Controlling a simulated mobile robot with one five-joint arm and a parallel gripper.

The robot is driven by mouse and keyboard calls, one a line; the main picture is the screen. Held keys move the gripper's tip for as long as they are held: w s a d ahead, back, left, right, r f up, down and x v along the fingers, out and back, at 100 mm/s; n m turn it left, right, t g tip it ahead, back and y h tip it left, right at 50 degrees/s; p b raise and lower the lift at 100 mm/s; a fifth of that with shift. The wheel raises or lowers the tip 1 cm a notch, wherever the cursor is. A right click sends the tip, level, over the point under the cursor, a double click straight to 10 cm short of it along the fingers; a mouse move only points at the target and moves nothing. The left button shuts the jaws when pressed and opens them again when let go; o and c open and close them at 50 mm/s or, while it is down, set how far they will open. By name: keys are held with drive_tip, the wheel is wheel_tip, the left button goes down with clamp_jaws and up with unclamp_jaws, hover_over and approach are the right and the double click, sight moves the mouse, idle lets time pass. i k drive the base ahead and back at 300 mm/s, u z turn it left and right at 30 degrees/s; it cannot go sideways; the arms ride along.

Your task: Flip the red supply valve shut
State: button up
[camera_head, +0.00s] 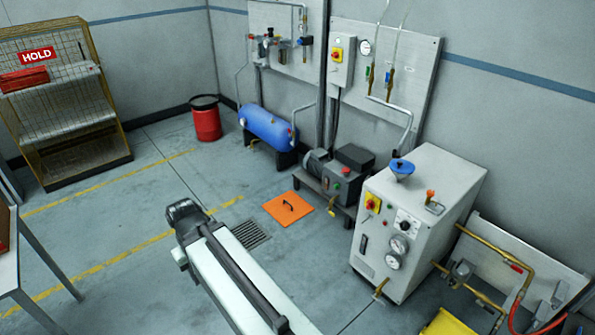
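My arm (240,275) reaches from the bottom edge up to a dark joint (186,215) at left of centre, far from the red handle. No fingertips of my gripper show, and nothing held by it can be seen.
A blue tank (266,127), compressor (345,172) and red drum (206,120) stand farther back. Floor at left is largely clear.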

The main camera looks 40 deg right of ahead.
sight(512, 266)
drive_tip(key=z, duration=3)
drive_tip(key=k, duration=1.2)
drive_tip(key=u, duration=0.45)
drive_tip(key=i, duration=2.5)
drive_tip(key=z, duration=0.85)
drive_tip(key=k, duration=0.55)
drive_tip(key=z, duration=0.05)
